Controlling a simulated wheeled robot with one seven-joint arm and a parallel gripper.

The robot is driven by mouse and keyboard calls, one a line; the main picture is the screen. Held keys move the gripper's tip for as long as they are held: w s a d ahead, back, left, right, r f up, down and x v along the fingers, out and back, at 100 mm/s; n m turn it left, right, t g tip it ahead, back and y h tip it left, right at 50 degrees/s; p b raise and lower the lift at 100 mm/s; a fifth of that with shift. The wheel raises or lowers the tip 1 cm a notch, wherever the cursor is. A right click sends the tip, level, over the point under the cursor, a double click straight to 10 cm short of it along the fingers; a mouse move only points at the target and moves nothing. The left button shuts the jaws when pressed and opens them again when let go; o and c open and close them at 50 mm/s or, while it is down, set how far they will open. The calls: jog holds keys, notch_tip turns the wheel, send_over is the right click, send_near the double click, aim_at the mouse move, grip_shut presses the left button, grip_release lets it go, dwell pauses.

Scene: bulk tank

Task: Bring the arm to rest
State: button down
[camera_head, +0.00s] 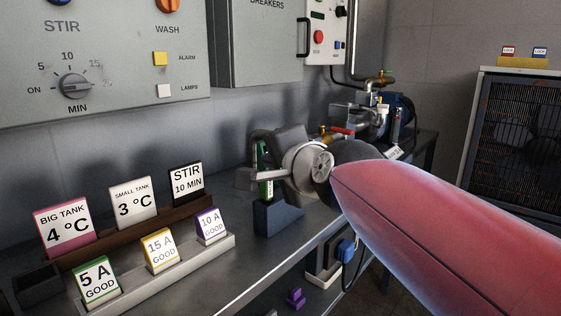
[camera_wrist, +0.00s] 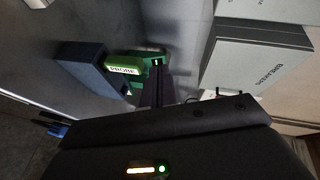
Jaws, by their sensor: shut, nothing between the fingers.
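My arm (camera_head: 430,225) reaches from the lower right over the grey bench, its pink-red link filling the right foreground of the head view. My gripper (camera_wrist: 158,78) shows in the wrist view as dark fingers, closed together with nothing between them. Its tips are close beside a green probe (camera_wrist: 123,69) labelled PROBE, which sits in a dark blue holder (camera_wrist: 82,65). In the head view the green probe (camera_head: 265,172) stands in its holder (camera_head: 277,218), partly hidden by my wrist. I cannot tell whether the fingers touch it.
Label cards such as BIG TANK (camera_head: 67,226) and 5 A GOOD (camera_head: 96,280) stand in racks at left. A control panel (camera_head: 110,55) and breaker box (camera_head: 265,45) hang on the wall. Pipework (camera_head: 370,110) lies behind my arm; a fan unit (camera_head: 515,140) stands right.

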jog(key=s+d+f+n+g+h+p, duration=0.4)
jog(key=s+d+f+n+g+h, duration=0.2)
jog(key=s+d+f, duration=1.1)
notch_tip(320, 180, down, 4)
jog(key=s+n+g, duration=0.2)
jog(key=n, duration=0.2)
jog(key=shift+s, duration=0.25)
